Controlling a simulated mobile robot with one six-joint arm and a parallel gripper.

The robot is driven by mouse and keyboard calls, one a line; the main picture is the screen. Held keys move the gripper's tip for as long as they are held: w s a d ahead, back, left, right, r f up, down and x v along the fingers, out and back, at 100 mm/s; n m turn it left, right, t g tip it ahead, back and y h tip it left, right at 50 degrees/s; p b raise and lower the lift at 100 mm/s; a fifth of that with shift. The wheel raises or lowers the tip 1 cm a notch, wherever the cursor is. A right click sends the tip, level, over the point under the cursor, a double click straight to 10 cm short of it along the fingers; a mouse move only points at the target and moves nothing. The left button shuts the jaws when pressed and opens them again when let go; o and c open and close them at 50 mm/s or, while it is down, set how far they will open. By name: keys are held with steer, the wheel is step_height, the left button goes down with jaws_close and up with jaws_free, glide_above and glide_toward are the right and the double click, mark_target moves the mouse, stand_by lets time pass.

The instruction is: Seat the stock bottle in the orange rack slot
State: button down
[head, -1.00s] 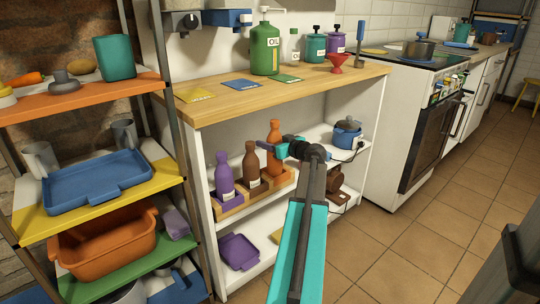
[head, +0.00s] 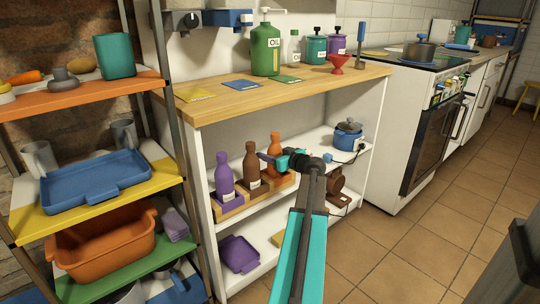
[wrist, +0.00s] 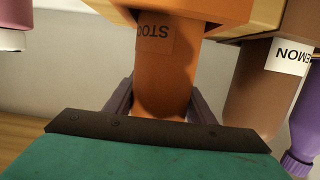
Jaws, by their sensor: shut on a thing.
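The orange stock bottle (head: 275,143) is upright at the right end of the wooden rack (head: 232,208) on the middle shelf. My gripper (head: 267,158) is shut on its upper part from the right. In the wrist view, which is upside down, the bottle (wrist: 168,75) sits between the purple fingers (wrist: 162,106) with its label partly visible. Its base meets the orange rack slot (wrist: 205,8); whether it rests on the slot's floor is hidden.
A brown bottle (head: 251,161), labelled LEMON in the wrist view, and a purple bottle (head: 224,174) stand in the rack to the left. A blue pot (head: 348,138) stands farther right on the shelf. The wooden counter (head: 215,108) is overhead.

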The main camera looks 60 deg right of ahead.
steer(key=c, duration=0.8)
jaws_free()
steer(key=shift+r, duration=0.1)
steer(key=p+v, duration=0.2)
steer(key=v, duration=1)
steer(key=shift+p, duration=0.3)
steer(key=shift+s, duration=0.1)
